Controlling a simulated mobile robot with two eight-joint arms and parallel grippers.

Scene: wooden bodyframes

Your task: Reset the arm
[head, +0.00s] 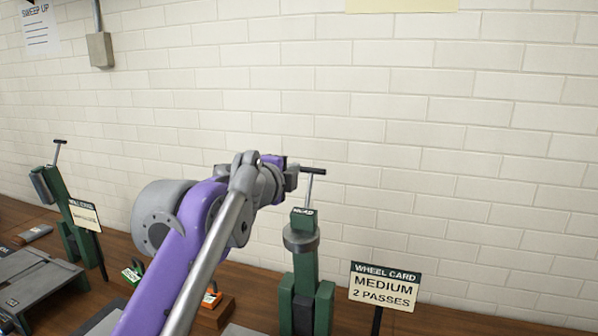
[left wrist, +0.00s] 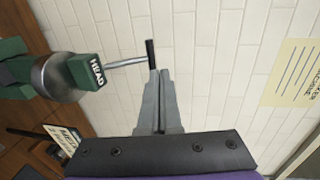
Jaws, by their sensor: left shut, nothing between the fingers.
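My left arm (head: 205,220), purple and grey, reaches up from the bottom of the head view toward the wall. My left gripper (head: 293,174) is small there, at the arm's far end, beside the T-handle (head: 313,171) of a green stand (head: 305,255). In the left wrist view, the gripper (left wrist: 160,75) has its grey fingers together and empty. The T-handle's dark bar (left wrist: 150,54) shows just beyond the fingertips; I cannot tell whether they touch. The stand's block marked HEAD (left wrist: 88,72) is to the left. My right gripper is not in view.
A wheel card sign reading MEDIUM, 2 PASSES (head: 384,287) stands right of the green stand. Another green stand (head: 72,215) is at left on the wooden bench (head: 450,318). A white brick wall (head: 450,130) closes the back. The air above the bench at right is clear.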

